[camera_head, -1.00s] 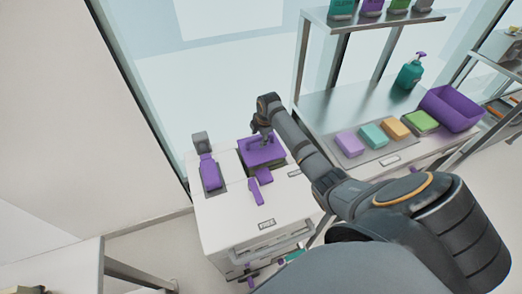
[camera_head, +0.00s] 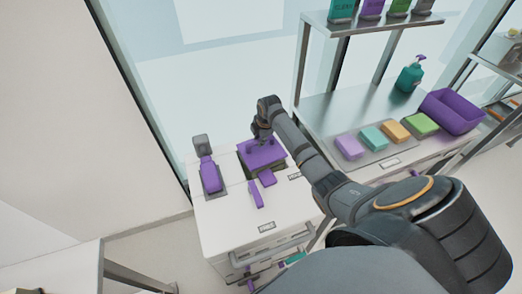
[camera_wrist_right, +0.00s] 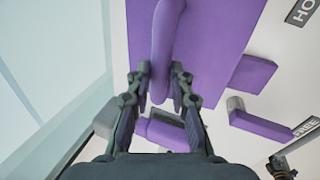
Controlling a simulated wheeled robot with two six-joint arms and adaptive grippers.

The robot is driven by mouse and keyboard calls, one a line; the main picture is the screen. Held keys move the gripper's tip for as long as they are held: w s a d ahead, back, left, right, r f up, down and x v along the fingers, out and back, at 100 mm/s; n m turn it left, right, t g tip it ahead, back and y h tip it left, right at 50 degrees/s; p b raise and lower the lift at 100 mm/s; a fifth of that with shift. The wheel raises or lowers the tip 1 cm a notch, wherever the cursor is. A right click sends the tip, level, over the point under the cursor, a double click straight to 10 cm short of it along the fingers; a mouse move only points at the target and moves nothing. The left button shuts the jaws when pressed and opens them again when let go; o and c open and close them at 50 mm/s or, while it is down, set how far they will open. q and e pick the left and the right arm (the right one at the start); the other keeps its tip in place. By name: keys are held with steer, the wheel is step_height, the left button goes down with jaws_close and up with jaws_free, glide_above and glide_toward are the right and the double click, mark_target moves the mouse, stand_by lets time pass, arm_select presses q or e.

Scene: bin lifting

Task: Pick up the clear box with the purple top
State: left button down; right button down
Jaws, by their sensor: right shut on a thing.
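The box with the purple top (camera_head: 264,156) is on the white cabinet, seen from above in the head view. Its clear sides cannot be made out. In the right wrist view its flat purple top (camera_wrist_right: 215,45) carries a raised purple handle (camera_wrist_right: 163,45). My right gripper (camera_head: 260,139) is over the top. In the wrist view the fingers of my right gripper (camera_wrist_right: 160,88) stand on both sides of the handle and are closed on it. Whether the box is lifted off the cabinet cannot be told. My left gripper is not in view.
The white cabinet (camera_head: 225,228) also bears a purple item (camera_head: 210,174) at left and small purple pieces (camera_head: 256,195) in front. A metal shelf at right holds coloured blocks (camera_head: 373,138), a teal pump bottle (camera_head: 409,75) and a purple bin (camera_head: 455,108). Glass panels stand behind.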

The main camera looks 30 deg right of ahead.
steer(key=shift+w+d+r, duration=0.1)
steer(key=shift+r, duration=0.1)
steer(key=shift+r, duration=0.25)
step_height(320, 180, up, 17)
steer(key=b, duration=0.2)
steer(key=shift+r, duration=0.1)
stand_by(1.2)
